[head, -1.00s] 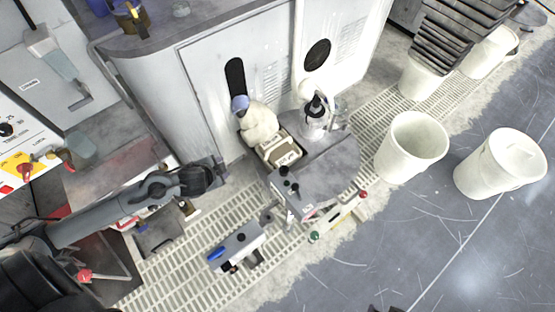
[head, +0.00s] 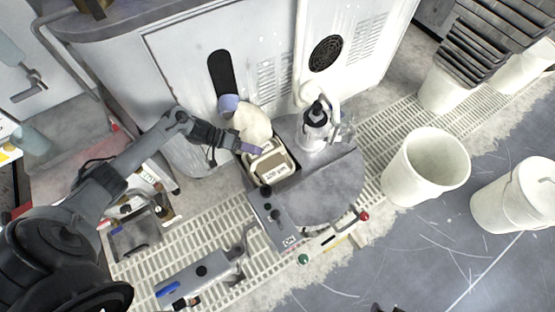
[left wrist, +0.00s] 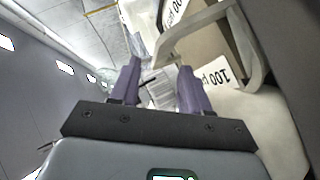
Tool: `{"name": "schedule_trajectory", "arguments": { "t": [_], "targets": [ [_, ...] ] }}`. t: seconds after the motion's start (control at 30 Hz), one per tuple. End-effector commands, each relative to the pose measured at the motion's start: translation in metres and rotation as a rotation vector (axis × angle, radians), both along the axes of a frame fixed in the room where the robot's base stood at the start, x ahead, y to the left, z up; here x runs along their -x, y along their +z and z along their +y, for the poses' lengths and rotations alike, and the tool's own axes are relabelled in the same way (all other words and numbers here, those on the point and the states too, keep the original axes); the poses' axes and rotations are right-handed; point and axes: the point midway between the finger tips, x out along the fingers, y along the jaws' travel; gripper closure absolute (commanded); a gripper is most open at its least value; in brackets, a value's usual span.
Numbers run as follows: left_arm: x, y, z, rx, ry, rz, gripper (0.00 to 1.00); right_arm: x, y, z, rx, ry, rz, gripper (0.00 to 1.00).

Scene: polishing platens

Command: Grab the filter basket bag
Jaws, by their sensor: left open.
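I cannot tell for sure which of the two is the filter basket bag. My left gripper (head: 246,149) is at the left edge of the labelled item, beside the bag's lower side. In the left wrist view its purple fingers (left wrist: 158,72) are apart with nothing held. A pale handle (left wrist: 256,48) and printed labels (left wrist: 212,78) show just beyond them. My right gripper is not seen.
A dark-topped bottle (head: 315,127) stands right of the labelled item on a grey round table (head: 318,185). The white cabinet (head: 185,80) rises behind. A grey control box (head: 270,218) is in front. White bins (head: 425,168) stand at the right.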

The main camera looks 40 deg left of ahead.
Motion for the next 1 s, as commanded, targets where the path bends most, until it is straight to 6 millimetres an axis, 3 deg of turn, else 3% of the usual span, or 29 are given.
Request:
{"name": "schedule_trajectory", "arguments": {
  "t": [0.2,0.6,0.93,1.0],
  "targets": [
    [-0.007,-0.009,-0.014,0.004,0.000,-0.001,0.53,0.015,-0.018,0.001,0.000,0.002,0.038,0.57],
    [-0.030,-0.029,-0.053,0.003,0.000,-0.002,0.53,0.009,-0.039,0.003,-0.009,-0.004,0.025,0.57],
    [-0.033,-0.029,-0.057,0.001,0.000,-0.001,0.53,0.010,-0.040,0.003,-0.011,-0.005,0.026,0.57],
    [-0.033,-0.029,-0.057,0.001,0.000,-0.001,0.61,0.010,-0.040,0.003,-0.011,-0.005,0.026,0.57]
  ]
}}
